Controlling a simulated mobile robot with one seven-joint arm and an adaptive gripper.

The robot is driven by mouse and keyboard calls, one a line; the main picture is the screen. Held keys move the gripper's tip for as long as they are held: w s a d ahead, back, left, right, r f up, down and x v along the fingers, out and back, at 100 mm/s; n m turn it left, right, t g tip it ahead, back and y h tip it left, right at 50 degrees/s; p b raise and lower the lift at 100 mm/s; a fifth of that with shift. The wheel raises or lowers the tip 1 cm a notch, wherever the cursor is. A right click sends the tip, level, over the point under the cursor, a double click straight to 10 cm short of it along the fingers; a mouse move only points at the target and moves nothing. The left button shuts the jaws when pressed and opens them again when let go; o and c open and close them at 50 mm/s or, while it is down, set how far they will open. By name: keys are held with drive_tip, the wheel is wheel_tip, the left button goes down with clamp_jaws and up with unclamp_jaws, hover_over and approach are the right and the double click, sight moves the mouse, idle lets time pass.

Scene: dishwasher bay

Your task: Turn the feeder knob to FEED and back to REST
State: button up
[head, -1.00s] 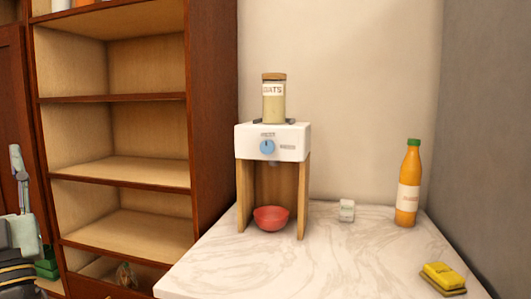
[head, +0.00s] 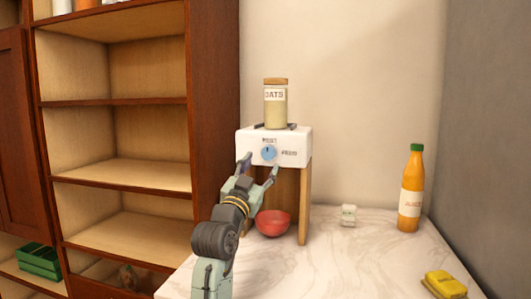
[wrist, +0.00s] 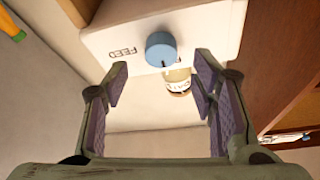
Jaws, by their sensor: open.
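The white feeder (head: 297,146) stands on wooden legs on the marble counter. Its round blue knob (head: 268,152) is on the front face, with a label above it and a FEED label to its right; the knob's dark mark points up toward the upper label. My gripper (head: 260,169) is open and empty just in front of and below the knob. In the wrist view the blue knob (wrist: 161,49) lies beyond the spread fingertips (wrist: 158,75), not touching them. The FEED label shows inverted to its left there.
An oats jar (head: 275,108) sits on top of the feeder. A red bowl (head: 273,223) stands under it. An orange bottle (head: 411,190), a small white item (head: 348,215) and a yellow sponge (head: 445,284) are on the counter to the right. A wooden shelf (head: 120,170) stands left.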

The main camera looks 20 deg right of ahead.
sight(267, 155)
drive_tip(key=shift+p+x, duration=0.7)
drive_tip(key=shift+x, duration=1.7)
drive_tip(key=c, duration=1.1)
drive_tip(key=shift+c, duration=0.2)
